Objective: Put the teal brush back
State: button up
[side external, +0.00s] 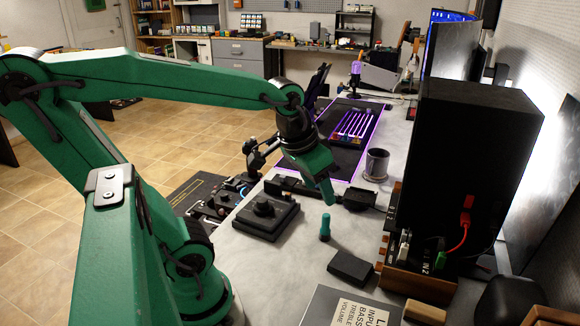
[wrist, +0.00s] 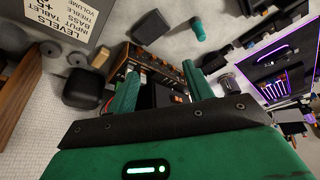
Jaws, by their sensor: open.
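The teal brush (side external: 325,228) appears to stand upright on the grey desk, as a short teal cylinder with a wider foot. It also shows near the top of the wrist view (wrist: 198,28), beyond my fingers. My gripper (side external: 327,198) hangs just above it in the side view; I see a gap between them. In the wrist view my gripper (wrist: 160,76) has its two green fingers spread apart with nothing held between them. A dark grey cup (side external: 377,165) stands farther back on the desk.
A dark control box with a knob (side external: 265,218) lies left of the brush, and a small black block (side external: 350,267) lies in front. A tall black case (side external: 465,170) with cables stands at right. A keyboard (side external: 355,125) lies on a purple-lit mat (side external: 350,168) behind.

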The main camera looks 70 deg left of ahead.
jog(key=shift+m+t, duration=0.7)
jog(key=shift+s+d+r, duration=0.15)
jog(key=shift+s+d, duration=0.25)
jog(key=shift+s, duration=0.25)
jog(key=shift+s+d+r, duration=0.15)
jog(key=shift+s+d, duration=0.3)
jog(key=shift+s, duration=0.25)
jog(key=shift+s+d+r, duration=0.15)
jog(key=shift+s+d, duration=0.25)
jog(key=shift+s, duration=0.25)
